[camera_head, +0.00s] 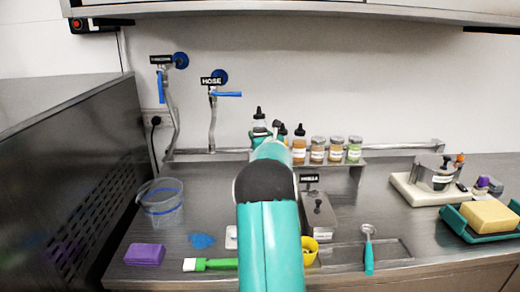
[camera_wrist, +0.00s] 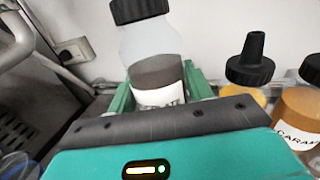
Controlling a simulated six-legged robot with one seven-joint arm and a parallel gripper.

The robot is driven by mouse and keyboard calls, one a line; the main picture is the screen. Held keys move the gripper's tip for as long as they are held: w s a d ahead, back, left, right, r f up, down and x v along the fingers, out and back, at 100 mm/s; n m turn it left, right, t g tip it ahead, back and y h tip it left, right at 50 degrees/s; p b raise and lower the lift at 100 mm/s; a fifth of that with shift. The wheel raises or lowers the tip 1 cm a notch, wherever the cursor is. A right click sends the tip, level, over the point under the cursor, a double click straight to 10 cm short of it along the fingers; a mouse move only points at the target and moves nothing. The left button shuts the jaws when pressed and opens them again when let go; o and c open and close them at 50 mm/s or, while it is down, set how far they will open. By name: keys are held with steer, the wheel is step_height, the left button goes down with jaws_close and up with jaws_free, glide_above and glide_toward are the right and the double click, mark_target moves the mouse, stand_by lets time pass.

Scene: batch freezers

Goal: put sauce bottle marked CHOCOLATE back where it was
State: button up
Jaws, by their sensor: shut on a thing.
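The sauce bottle (camera_wrist: 158,80) with dark brown content and a black cap stands between the green fingers of my gripper (camera_wrist: 165,90) in the wrist view. Its label is partly hidden; only a few letters show. My gripper is shut on it. In the head view the bottle (camera_head: 258,121) shows above my arm, at the left end of the row of bottles and jars on the back shelf (camera_head: 235,156). My arm hides its lower part, so I cannot tell whether its base touches the shelf.
Right beside it stand a black-nozzled bottle (camera_wrist: 249,66) and a caramel bottle (camera_wrist: 302,112). Several jars (camera_head: 336,150) continue the row rightward. The shelf left of the bottle looks clear up to the hose (camera_head: 212,125). A lidded steel container (camera_head: 318,212) stands in front.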

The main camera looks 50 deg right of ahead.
steer(key=f, duration=0.1)
steer(key=w+d+f, duration=0.1)
steer(key=d+f, duration=0.1)
steer(key=shift+w+d+f, duration=0.2)
steer(key=shift+w+f, duration=0.15)
steer(key=shift+w, duration=0.05)
steer(key=shift+w+d+f, duration=0.15)
steer(key=shift+d+f, duration=0.05)
steer(key=shift+f, duration=0.7)
steer(key=shift+w+d+f, duration=0.15)
steer(key=shift+d+f, duration=0.05)
steer(key=shift+f, duration=0.7)
steer(key=o, duration=1.4)
steer(key=shift+f, duration=0.1)
steer(key=shift+f, duration=0.15)
steer(key=v, duration=1.4)
steer(key=shift+d, duration=0.15)
